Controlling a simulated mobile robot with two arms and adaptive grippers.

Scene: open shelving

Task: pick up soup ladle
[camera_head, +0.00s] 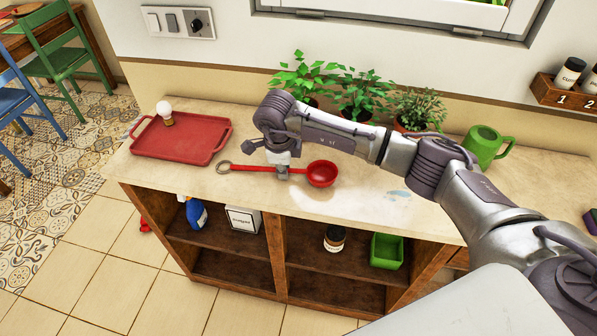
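The soup ladle (321,174) is red and lies on the pale worktop, its bowl to the right and its thin handle running left to a ring end. My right gripper (282,173) points down over the handle close to the bowl, with its fingertips at the handle. The wrist partly hides the fingers, so I cannot tell whether they are closed on the handle. The ladle looks level, at or very near the worktop. My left gripper is not in view.
A red tray (182,152) with a light bulb (165,113) stands at the left. Potted plants (362,96) line the wall behind my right arm. Open shelves below hold a spray bottle (196,214) and a green container (387,251).

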